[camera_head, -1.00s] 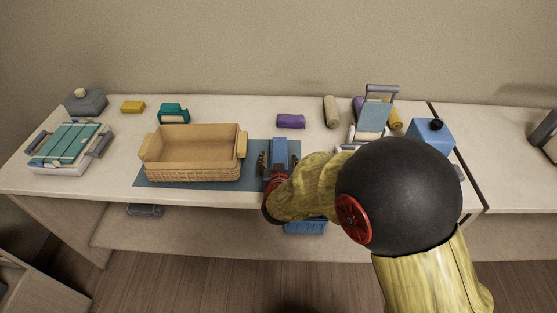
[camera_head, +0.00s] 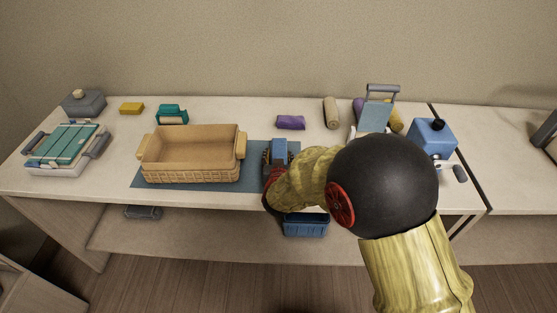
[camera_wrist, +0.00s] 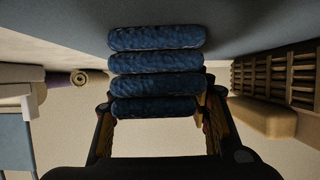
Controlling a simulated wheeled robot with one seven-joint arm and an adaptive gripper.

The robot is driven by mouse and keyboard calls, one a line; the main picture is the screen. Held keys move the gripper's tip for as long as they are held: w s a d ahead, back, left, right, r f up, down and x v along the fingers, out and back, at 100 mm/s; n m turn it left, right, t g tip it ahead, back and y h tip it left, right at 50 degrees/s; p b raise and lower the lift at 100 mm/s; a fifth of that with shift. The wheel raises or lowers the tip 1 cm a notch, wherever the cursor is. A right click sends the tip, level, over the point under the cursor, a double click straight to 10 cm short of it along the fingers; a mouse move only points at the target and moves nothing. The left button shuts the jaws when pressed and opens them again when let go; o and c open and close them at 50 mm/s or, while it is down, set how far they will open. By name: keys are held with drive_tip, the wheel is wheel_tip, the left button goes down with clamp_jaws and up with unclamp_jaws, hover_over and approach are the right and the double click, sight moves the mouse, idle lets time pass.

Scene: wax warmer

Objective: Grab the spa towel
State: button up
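A blue towel folded or rolled in stacked layers, which I take as the spa towel (camera_head: 279,146), is at the blue mat's right end, right of the basket. In the wrist view the towel (camera_wrist: 155,84) shows several dark blue, rounded layers across the middle. My gripper (camera_head: 279,158) reaches over the mat's front edge to the towel. In the wrist view the fingers of my gripper (camera_wrist: 160,115) are spread, one at each side of the towel's near end. Whether they touch it is unclear. My arm hides the towel's near part in the head view.
A wicker basket (camera_head: 190,172) stands close left on the blue mat (camera_head: 150,179). Purple (camera_head: 291,122) and beige (camera_head: 331,112) rolls lie behind. A blue box-like device (camera_head: 432,139) stands right. A blue bin (camera_head: 306,226) is on the lower shelf.

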drive_tip(key=c, duration=0.6)
drive_tip(key=shift+r, duration=0.1)
drive_tip(key=shift+c, duration=0.7)
